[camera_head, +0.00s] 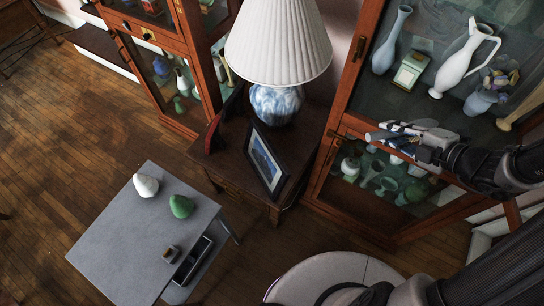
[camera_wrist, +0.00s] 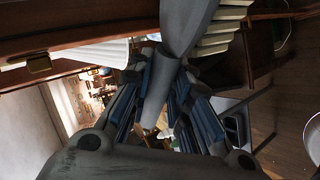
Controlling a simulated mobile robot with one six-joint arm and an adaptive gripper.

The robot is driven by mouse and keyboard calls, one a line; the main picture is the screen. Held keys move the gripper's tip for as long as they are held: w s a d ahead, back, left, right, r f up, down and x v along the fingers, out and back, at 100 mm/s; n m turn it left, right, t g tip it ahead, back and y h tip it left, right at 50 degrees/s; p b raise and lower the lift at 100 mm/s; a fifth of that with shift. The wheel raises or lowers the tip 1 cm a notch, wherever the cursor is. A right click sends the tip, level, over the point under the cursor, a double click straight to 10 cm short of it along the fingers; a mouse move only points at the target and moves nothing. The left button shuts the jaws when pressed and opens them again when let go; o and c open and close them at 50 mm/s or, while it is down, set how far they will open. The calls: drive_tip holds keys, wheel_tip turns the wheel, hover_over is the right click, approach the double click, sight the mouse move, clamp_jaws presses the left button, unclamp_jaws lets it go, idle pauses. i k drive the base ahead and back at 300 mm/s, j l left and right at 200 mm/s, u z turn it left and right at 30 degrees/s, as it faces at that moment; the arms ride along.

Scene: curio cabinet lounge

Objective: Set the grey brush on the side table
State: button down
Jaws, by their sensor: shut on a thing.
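My gripper (camera_head: 408,140) is in front of the glass cabinet at the right, shut on the grey brush (camera_head: 380,136). A dark wooden table (camera_head: 215,160) stands between the cabinets.
The wooden table bears a blue-and-white lamp (camera_head: 275,105) and a framed picture (camera_head: 266,163). The right cabinet (camera_head: 345,95) holds vases and pottery close to my gripper. A dark open tray (camera_head: 193,262) sits at the grey table's right side. The grey table's front left is clear.

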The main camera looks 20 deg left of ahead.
sight(120, 270)
drive_tip(key=k+j+u, duration=0.25)
drive_tip(key=u, duration=0.15)
drive_tip(key=k+j+u, duration=0.25)
drive_tip(key=j+u, duration=0.15)
drive_tip(key=u, duration=1.3)
